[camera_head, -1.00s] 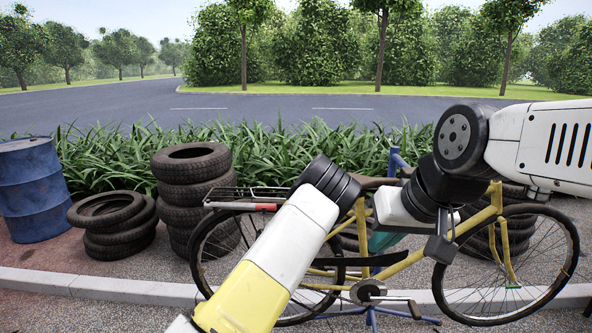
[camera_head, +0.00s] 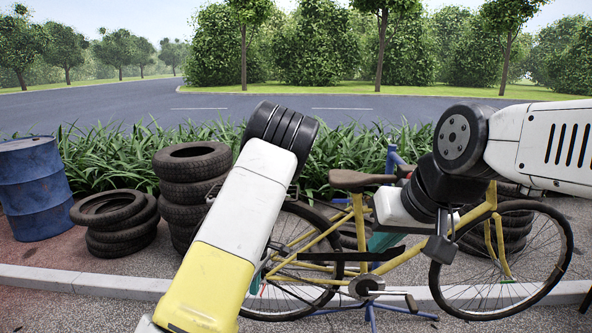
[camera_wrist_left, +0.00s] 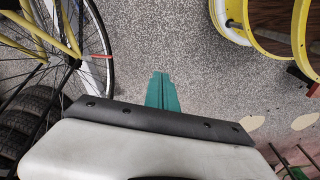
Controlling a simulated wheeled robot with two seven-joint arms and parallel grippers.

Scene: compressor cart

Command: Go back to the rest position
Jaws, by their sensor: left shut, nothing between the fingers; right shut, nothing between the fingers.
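My left arm rises from the lower left in the head view, and its forearm hides most of my left gripper (camera_head: 257,281). In the left wrist view its teal fingers (camera_wrist_left: 162,92) are together and empty, pointing over bare grey ground. My right arm comes in from the right in the head view. My right gripper (camera_head: 379,242) shows as a small teal part in front of the yellow bicycle (camera_head: 400,262), shut and partly hidden.
The bicycle stands behind my arms, and its wheel (camera_wrist_left: 111,50) shows in the left wrist view. Stacked tyres (camera_head: 190,190) and a blue drum (camera_head: 35,190) stand at left. A yellow round-rimmed object (camera_wrist_left: 283,45) is at top right in the wrist view.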

